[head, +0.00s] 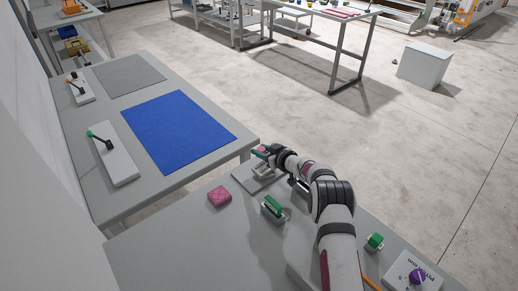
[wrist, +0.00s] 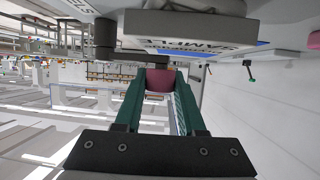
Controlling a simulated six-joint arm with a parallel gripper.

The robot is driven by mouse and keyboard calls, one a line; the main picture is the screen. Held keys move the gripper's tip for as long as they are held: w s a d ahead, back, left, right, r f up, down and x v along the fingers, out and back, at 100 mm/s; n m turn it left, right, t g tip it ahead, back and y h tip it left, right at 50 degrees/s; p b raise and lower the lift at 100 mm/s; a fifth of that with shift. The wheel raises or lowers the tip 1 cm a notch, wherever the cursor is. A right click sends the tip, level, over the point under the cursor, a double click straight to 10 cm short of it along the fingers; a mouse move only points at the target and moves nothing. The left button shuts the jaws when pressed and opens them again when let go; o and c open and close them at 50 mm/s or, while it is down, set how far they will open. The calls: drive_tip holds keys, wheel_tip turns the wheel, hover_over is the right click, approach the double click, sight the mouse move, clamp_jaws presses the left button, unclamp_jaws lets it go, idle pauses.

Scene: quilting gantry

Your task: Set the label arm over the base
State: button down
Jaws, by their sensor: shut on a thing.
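My gripper (head: 263,153) is at the near right table's far corner. In the wrist view its teal fingers (wrist: 158,92) are shut on a pink knob (wrist: 158,79). The knob sits on a dark label arm (wrist: 130,56), which joins a dark pivot post (wrist: 105,38) on the left. The pale base (wrist: 190,45), marked SAMPLE, shows upside down behind the arm. In the head view the base (head: 245,180) is partly hidden by my gripper. The arm runs across part of the base's width; I cannot tell how far it lies over it.
On the near table are a pink block (head: 219,196), a green piece in a holder (head: 274,206), another green piece (head: 375,241) and a purple knob (head: 417,276). The left table holds a blue mat (head: 180,130), a grey mat (head: 128,73) and a green-tipped lever (head: 97,138) on a white plate.

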drive_tip(key=shift+s+d+n+g+y, duration=0.2)
drive_tip(key=shift+d+n+g+y, duration=0.1)
drive_tip(key=shift+n+g+y, duration=0.25)
drive_tip(key=shift+s+d+n+g+y, duration=0.2)
drive_tip(key=shift+d+n+g+y, duration=0.1)
drive_tip(key=shift+n+g+y, duration=0.25)
drive_tip(key=c, duration=0.5)
unclamp_jaws()
drive_tip(key=v, duration=1.6)
drive_tip(key=shift+a, duration=0.1)
